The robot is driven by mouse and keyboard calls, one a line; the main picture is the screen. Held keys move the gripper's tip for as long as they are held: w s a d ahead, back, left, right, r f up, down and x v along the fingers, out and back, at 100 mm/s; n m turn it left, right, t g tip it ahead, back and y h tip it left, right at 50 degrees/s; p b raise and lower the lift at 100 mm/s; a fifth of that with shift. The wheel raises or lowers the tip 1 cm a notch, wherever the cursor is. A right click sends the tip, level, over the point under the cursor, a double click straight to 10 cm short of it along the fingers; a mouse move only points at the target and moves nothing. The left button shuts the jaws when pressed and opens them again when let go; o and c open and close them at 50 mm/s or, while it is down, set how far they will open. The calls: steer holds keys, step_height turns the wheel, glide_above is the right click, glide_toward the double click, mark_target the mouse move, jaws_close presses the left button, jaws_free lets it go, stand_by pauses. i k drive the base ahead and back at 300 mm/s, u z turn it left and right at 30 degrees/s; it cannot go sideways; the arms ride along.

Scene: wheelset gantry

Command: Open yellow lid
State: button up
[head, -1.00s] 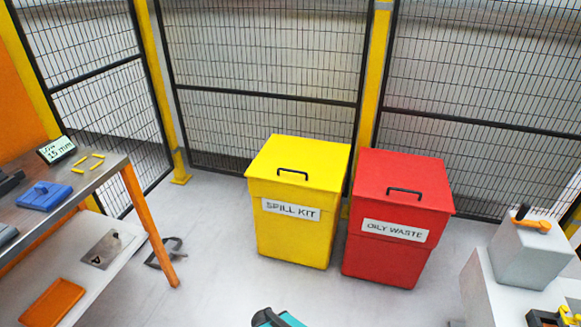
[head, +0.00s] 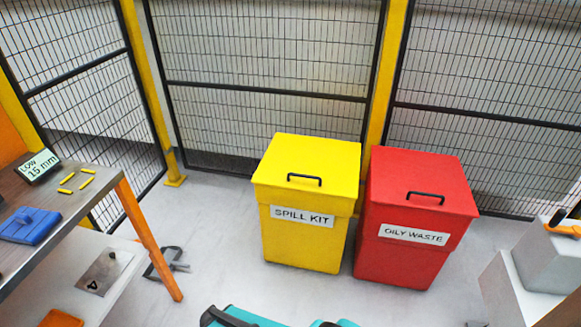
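The yellow bin (head: 302,241) marked "SPILL KIT" stands upright on the floor near the mesh fence. Its yellow lid (head: 310,158) is closed flat on top, with a black bar handle (head: 304,180) near the front edge. My gripper cannot be made out. Teal and black parts, probably of my own body, show at the bottom edge, well apart from the bin.
A red bin (head: 400,262) marked "OILY WASTE" stands just right of the yellow bin, its lid closed. A grey block (head: 545,255) stands at right. The floor before the bins is clear.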

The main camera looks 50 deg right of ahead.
mark_target(311, 165)
steer(key=i, duration=0.85)
steer(key=z, duration=0.2)
